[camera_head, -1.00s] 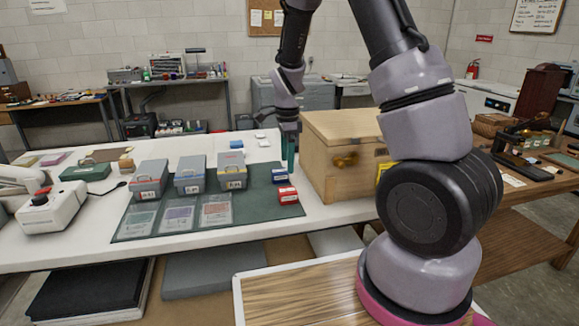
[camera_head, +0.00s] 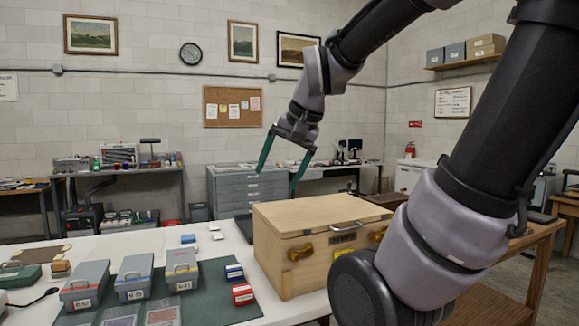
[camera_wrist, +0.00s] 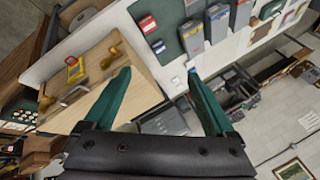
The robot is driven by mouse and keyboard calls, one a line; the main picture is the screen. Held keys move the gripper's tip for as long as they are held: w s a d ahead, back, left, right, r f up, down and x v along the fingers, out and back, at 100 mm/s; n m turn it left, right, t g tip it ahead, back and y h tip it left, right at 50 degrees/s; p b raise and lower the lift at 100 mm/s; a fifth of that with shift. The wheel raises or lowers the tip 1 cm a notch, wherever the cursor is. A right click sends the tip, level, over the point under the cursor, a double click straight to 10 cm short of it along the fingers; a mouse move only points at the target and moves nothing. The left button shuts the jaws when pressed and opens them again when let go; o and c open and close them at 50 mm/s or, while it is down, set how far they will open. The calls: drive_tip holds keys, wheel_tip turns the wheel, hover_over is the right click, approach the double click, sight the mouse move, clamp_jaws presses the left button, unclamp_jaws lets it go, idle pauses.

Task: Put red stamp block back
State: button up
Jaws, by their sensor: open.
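The red stamp block (camera_head: 242,294) sits at the right edge of the dark green mat (camera_head: 215,308), on the white table. It also shows at the top of the wrist view (camera_wrist: 148,24). A blue block (camera_head: 234,273) stands just behind it. My gripper (camera_head: 279,178) is open and empty, high above the table and over the wooden box, well apart from the red block. Its two green fingers are spread wide in the wrist view (camera_wrist: 158,75). Three grey labelled boxes stand left of the blocks, the nearest one with a yellow stripe (camera_head: 181,270).
A large wooden box (camera_head: 325,245) with a handle and latches stands right of the mat, close to the blocks. Flat cards (camera_head: 162,314) lie in front of the grey boxes. Small blue and white pieces (camera_head: 188,239) lie behind. The air around my gripper is clear.

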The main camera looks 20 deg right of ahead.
drive_tip(key=s, duration=0.1)
drive_tip(key=s+r+n+t, duration=0.1)
drive_tip(key=s, duration=0.1)
drive_tip(key=s+n, duration=0.1)
drive_tip(key=shift+s+d+r, duration=0.25)
